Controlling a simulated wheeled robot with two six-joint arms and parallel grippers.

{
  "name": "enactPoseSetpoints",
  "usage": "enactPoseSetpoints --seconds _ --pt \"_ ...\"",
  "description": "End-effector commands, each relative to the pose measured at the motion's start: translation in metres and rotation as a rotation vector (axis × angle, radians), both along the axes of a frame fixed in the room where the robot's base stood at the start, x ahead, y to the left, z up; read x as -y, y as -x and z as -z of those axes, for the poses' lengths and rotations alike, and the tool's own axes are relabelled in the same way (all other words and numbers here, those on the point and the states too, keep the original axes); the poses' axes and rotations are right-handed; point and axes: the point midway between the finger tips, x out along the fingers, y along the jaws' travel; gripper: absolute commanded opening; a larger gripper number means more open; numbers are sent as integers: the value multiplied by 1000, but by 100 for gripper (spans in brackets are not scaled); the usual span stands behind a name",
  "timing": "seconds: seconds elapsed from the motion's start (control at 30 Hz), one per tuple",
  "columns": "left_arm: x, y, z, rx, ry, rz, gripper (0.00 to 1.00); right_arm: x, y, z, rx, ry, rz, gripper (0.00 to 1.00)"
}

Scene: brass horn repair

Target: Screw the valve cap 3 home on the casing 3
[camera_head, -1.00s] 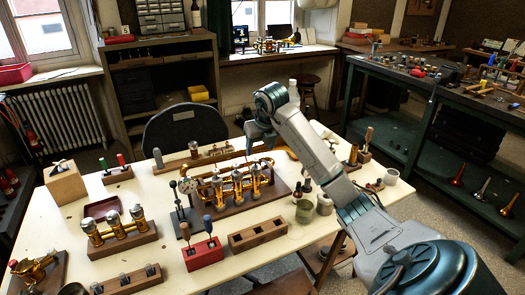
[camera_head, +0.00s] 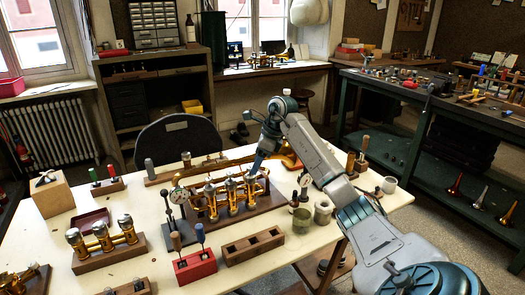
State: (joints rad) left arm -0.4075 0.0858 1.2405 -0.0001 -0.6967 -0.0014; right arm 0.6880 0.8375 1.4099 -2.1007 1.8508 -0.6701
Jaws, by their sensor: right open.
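The brass horn valve section (camera_head: 231,197) lies on a brown wooden board (camera_head: 262,206) on the cream table, with three upright casings in a row. The rightmost casing (camera_head: 251,192), which I take as casing 3, has a pale silvery top. I cannot tell whether that top is valve cap 3 or how it is seated. My right gripper (camera_head: 256,168) points down just above and behind this casing. It is open, but its fingers are small and partly merge with the brass behind. I cannot tell whether it touches the cap. My left gripper is not in view.
In front are a red tool block (camera_head: 195,266) and a wooden block with square wells (camera_head: 253,246). A rack of brass valves (camera_head: 108,258) is front left. Small pots (camera_head: 301,220) stand right.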

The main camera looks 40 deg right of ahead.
Motion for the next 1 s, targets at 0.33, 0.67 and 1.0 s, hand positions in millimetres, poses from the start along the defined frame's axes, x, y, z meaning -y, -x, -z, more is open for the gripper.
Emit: enactPoseSetpoints --seconds 0.33,0.67,1.0 --pt "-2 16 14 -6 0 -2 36 -12 -15 45 -2 -1 1 59" --pt "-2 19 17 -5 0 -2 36 -13 -17 52 0 0 2 59" --pt "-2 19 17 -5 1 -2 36 -13 -17 52 -1 1 2 12"
